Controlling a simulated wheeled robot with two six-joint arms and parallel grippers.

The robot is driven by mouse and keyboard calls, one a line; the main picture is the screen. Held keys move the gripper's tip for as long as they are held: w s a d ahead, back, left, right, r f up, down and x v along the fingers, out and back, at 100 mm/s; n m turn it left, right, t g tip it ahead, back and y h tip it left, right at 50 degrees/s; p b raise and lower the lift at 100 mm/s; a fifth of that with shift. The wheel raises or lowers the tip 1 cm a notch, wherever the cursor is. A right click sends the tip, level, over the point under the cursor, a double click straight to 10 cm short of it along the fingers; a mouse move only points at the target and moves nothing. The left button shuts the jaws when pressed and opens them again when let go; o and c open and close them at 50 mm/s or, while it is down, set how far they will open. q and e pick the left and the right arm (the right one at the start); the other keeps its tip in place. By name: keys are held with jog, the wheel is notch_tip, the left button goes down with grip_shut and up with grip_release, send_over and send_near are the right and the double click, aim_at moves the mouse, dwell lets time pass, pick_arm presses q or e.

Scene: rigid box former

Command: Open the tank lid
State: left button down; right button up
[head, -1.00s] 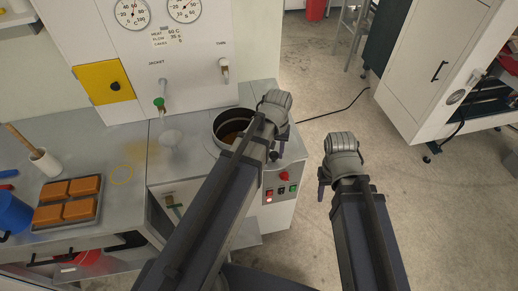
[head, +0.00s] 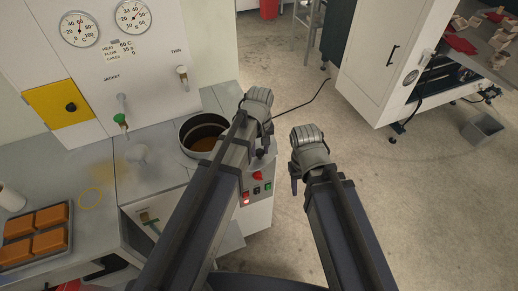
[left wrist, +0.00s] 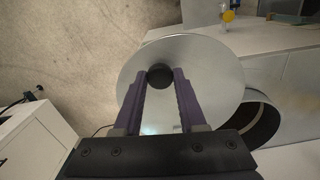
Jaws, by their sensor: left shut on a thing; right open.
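The tank (head: 186,148) is an open round metal pot set in the worktop, with brown liquid inside; its dark opening also shows in the left wrist view (left wrist: 262,122). The tank lid (left wrist: 205,75) is a round, flat metal disc with a black knob (left wrist: 160,74). My left gripper (left wrist: 160,84) is shut on the knob and holds the lid off to one side of the opening. My right gripper (head: 294,186) is open and empty, right of the left one, above the floor.
A panel with gauges (head: 133,17) stands behind the worktop. Buttons (head: 257,190) are on the worktop's front. The floor to the right is mostly clear, with a black cable (head: 305,102).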

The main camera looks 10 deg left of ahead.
pick_arm(q)
jog(key=shift+c, duration=2.4)
grip_release()
jog(key=shift+r, duration=0.1)
notch_tip(320, 180, up, 8)
jog(key=p, duration=0.8)
jog(key=shift+f, duration=0.2)
jog(key=s+d+f+m+b, duration=0.1)
jog(key=s+f+m+b, duration=0.1)
jog(key=s+m, duration=0.2)
jog(key=s+d+f+m+y+b, duration=0.1)
jog(key=s+d+f+m+b, duration=0.1)
jog(key=s+m, duration=0.3)
jog(key=s+b, duration=0.1)
jog(key=s, duration=0.2)
jog(key=shift+s+f, duration=0.25)
jog(key=shift+s, duration=0.1)
